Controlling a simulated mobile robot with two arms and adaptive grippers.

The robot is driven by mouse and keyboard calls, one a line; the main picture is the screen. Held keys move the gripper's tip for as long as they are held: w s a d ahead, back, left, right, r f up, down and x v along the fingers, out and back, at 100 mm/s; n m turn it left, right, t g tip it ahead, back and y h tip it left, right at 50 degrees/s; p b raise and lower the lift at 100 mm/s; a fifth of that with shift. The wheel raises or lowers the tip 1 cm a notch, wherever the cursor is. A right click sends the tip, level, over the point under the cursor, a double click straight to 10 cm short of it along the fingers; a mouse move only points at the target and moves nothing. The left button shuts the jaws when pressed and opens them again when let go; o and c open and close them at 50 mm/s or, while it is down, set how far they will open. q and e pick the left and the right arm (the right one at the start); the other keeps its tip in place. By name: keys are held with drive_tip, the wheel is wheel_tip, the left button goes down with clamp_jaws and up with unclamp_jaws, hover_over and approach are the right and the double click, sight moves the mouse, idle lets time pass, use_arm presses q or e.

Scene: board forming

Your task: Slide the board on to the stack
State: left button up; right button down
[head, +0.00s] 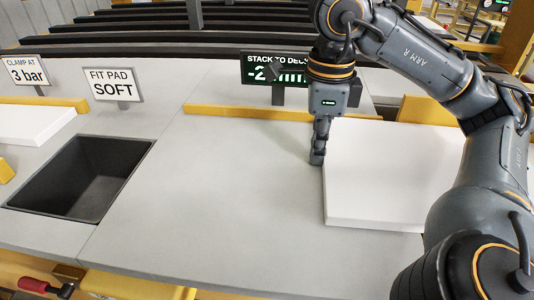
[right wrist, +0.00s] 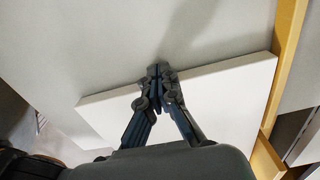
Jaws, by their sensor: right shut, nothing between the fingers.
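A thick white board or stack (head: 380,185) lies flat on the grey deck (head: 220,190) at the right; I cannot tell how many layers it has. My right gripper (head: 317,158) points down with its fingers shut and empty, at the left edge of this white slab, near its back corner. In the right wrist view the closed fingertips (right wrist: 161,72) are at the long edge of the slab (right wrist: 225,95); whether they touch it is unclear. Another white slab (head: 32,124) lies at the far left. My left gripper is not in view.
A dark square recess (head: 85,178) opens in the deck at the left. Yellow rails (head: 255,113) run along the back. Signs read "CLAMP AT 3 bar" (head: 28,72) and "FIT PAD SOFT" (head: 113,85). A partly hidden "STACK TO DECK" display (head: 262,72) stands behind my gripper. The middle deck is clear.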

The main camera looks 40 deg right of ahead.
sight(375, 159)
drive_tip(key=shift+s+d, duration=0.2)
drive_tip(key=shift+s+d, duration=0.5)
drive_tip(key=shift+s, duration=0.05)
drive_tip(key=shift+s+d+p, duration=0.35)
drive_tip(key=shift+s+d, duration=0.3)
drive_tip(key=shift+d, duration=0.05)
drive_tip(key=shift+s+d, duration=1.2)
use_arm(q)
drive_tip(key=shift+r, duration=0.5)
use_arm(e)
drive_tip(key=shift+s+d, duration=0.9)
drive_tip(key=shift+s, duration=0.05)
